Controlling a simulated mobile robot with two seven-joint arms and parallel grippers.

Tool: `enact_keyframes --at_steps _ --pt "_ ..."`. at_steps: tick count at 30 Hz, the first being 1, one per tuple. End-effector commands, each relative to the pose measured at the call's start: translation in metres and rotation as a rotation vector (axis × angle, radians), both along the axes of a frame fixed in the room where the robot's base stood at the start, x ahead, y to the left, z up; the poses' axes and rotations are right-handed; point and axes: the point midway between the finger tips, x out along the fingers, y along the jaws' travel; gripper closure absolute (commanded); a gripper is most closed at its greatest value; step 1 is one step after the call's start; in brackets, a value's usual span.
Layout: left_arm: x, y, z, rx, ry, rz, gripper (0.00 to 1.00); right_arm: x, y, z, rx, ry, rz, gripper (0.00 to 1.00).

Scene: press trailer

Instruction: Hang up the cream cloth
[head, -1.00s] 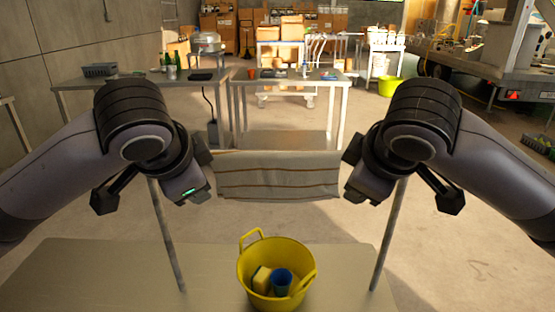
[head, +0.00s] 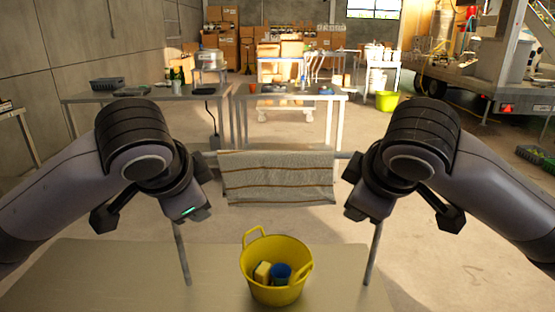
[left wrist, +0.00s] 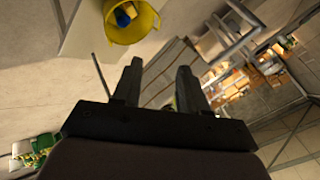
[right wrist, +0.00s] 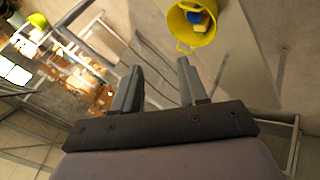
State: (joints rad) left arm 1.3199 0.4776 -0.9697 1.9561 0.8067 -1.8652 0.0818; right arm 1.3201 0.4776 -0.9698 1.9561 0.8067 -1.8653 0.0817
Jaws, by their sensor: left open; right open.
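The cream cloth (head: 278,178), with thin brown stripes, hangs over a horizontal rail (head: 345,155) between two upright posts in the head view. It also shows in the left wrist view (left wrist: 160,78) and in the right wrist view (right wrist: 160,75), past the fingers. My left gripper (left wrist: 155,75) is open and stands apart from the cloth's left edge. My right gripper (right wrist: 158,75) is open and stands apart from its right edge. My arms hide the rail's ends and the post tops.
A yellow tub (head: 275,268) with a sponge and a blue cup stands on the near table (head: 120,275), in front of the cloth. Two work tables (head: 150,95) with bottles and trays stand behind. A trailer (head: 510,100) is at the back right. Open floor lies between.

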Motion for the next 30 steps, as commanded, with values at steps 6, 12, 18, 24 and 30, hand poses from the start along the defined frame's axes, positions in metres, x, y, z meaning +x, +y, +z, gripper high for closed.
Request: enact_keyframes --at_steps 6,12,18,24,30 --pt "0.000 0.000 0.000 0.000 0.000 0.000 0.57 0.000 0.000 0.000 0.000 0.000 0.000 0.57" --pt "0.000 -0.001 -0.003 -0.006 0.002 -0.002 0.57 0.000 0.001 -0.003 0.006 0.003 0.003 0.57" --pt "0.004 -0.021 -0.036 -0.117 0.025 -0.040 0.57 0.004 0.020 -0.036 0.117 0.025 0.039 0.57" --pt "0.006 -0.047 -0.089 -0.324 0.045 -0.065 0.57 0.006 0.047 -0.089 0.325 0.046 0.065 0.57" --pt "0.003 -0.061 -0.139 -0.516 0.048 -0.041 0.57 0.003 0.061 -0.139 0.516 0.049 0.040 0.57"
